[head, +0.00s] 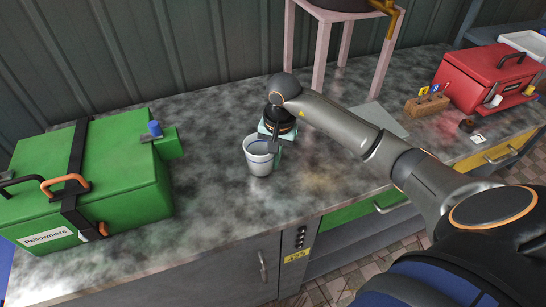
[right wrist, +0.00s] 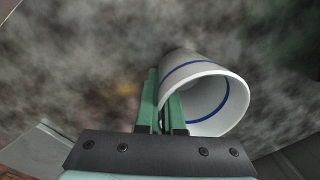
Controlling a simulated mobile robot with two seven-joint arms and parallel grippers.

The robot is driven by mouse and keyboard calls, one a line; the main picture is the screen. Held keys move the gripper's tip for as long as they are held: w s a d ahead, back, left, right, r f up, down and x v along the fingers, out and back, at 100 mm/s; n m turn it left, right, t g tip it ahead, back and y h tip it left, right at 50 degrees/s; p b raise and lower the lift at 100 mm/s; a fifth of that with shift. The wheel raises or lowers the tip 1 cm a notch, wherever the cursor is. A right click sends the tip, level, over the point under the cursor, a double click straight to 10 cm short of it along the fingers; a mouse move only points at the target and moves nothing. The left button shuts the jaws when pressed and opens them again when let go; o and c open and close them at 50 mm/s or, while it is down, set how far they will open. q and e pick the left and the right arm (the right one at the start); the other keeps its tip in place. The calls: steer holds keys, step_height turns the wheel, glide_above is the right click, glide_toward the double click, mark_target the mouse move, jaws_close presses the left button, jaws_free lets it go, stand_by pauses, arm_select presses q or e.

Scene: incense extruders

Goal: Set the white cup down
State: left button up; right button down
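The white cup (head: 260,160) is upright over the middle of the grey mottled worktop (head: 215,195), its open rim facing up. I cannot tell whether its base touches the worktop. My right gripper (head: 274,144) is at the cup's far right side. In the right wrist view, the green fingers of my right gripper (right wrist: 163,105) are shut on the wall of the white cup (right wrist: 228,108), one finger outside and one inside the rim. A blue band shows on the cup. My left gripper is not in view.
A green case (head: 120,165) stands on the left. A pink-legged stand (head: 320,55) is behind. A red box (head: 490,75) and a brown block (head: 427,105) are at the right. A flat grey plate (head: 385,118) lies behind my arm. The worktop around the cup is clear.

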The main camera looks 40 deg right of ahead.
steer(key=shift+f, duration=0.15)
steer(key=c, duration=1.5)
jaws_free()
steer(key=o, duration=0.5)
steer(key=shift+c, duration=0.2)
